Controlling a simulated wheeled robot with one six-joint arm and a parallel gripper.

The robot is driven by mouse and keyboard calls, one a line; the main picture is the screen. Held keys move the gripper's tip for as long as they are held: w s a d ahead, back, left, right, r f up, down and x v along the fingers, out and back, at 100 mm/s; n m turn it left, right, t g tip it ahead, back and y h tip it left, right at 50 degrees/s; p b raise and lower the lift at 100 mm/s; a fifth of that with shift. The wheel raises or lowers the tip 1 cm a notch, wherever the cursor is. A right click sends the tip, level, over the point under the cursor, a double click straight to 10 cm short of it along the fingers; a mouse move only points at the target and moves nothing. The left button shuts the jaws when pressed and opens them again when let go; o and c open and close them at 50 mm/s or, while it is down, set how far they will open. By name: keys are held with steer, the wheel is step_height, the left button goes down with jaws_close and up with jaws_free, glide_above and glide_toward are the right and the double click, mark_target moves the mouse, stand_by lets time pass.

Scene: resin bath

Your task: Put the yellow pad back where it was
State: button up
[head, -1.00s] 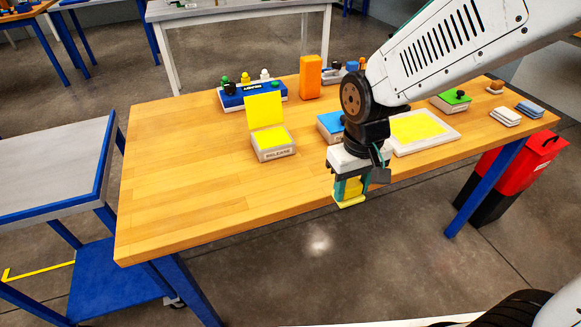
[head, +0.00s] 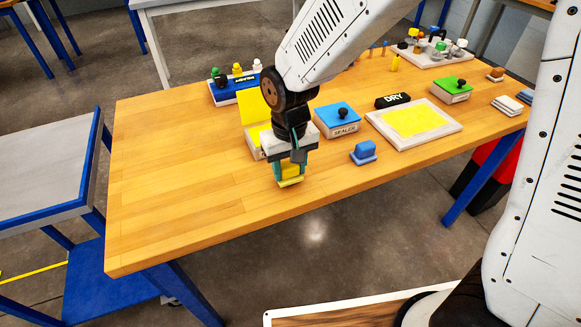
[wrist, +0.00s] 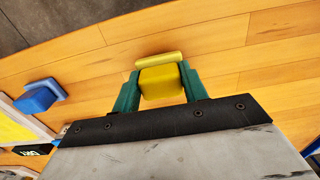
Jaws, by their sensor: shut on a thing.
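The yellow pad (head: 291,181) is a block on a flat base, held in my gripper (head: 290,171). The wrist view shows the yellow block (wrist: 161,82) between the two green fingers, with its paler flat base beyond the fingertips. In the head view the pad is in front of the box with the raised yellow lid (head: 254,106), over the front part of the wooden table (head: 180,190). I cannot tell whether its base touches the table. My arm partly hides the box.
To the right are a blue-lidded SEALER box (head: 337,122), a blue pad (head: 363,153), a white tray with a yellow sheet (head: 458,131), a black DRY piece (head: 392,100) and a green-lidded box (head: 452,92). A blue rack (head: 225,96) stands behind. The table's left part is bare.

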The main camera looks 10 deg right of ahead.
mark_target(290, 166)
steer(key=shift+f, duration=0.5)
steer(key=shift+f, duration=0.15)
steer(key=o, duration=1)
steer(key=shift+c, duration=0.2)
step_height(290, 166, up, 12)
steer(key=shift+r, duration=0.2)
